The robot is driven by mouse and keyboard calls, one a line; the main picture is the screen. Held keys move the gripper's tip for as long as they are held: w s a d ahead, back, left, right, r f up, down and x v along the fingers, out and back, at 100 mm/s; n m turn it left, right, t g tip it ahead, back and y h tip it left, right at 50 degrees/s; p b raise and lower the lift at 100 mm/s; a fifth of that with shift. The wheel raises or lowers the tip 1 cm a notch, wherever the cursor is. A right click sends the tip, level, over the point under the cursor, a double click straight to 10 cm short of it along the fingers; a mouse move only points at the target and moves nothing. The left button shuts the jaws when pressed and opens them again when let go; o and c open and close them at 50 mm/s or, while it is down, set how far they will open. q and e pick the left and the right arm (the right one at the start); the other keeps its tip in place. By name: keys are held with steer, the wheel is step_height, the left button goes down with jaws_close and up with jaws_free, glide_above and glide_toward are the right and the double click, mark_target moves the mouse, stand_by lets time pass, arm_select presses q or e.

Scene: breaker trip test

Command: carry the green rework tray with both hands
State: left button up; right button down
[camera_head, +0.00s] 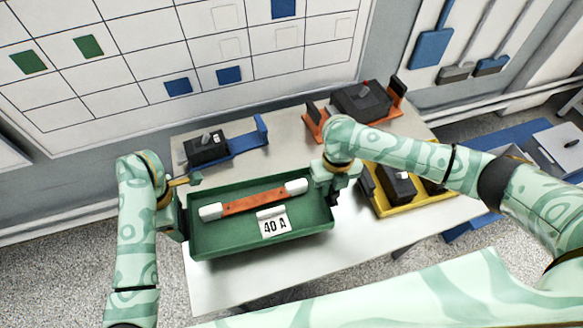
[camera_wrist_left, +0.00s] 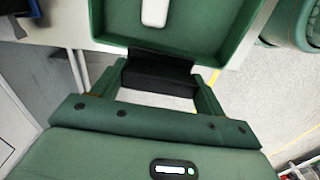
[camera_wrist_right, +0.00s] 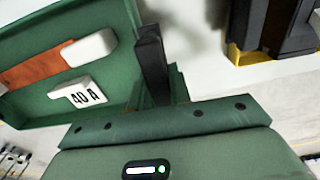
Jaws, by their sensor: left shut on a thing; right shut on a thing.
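The green rework tray (camera_head: 200,250) is in the middle of the head view, over the pale table. In it lie an orange-brown bar with white ends (camera_head: 252,200) and a white "40 A" label (camera_head: 274,224). My left gripper (camera_head: 180,222) is shut on the tray's left end; the left wrist view shows a black grip piece (camera_wrist_left: 158,74) between its fingers. My right gripper (camera_head: 327,188) is shut on the right end, at a similar black piece (camera_wrist_right: 152,62). I cannot tell whether the tray touches the table.
Behind the tray stand a blue holder (camera_head: 245,143) with a dark breaker and an orange holder (camera_head: 312,122) with another. A yellow tray (camera_head: 405,209) with dark breakers is close to the right gripper. The pale table (camera_head: 216,285) is bare at the front.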

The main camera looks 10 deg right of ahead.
mark_target(184, 228)
steer(key=shift+w+f, duration=0.1)
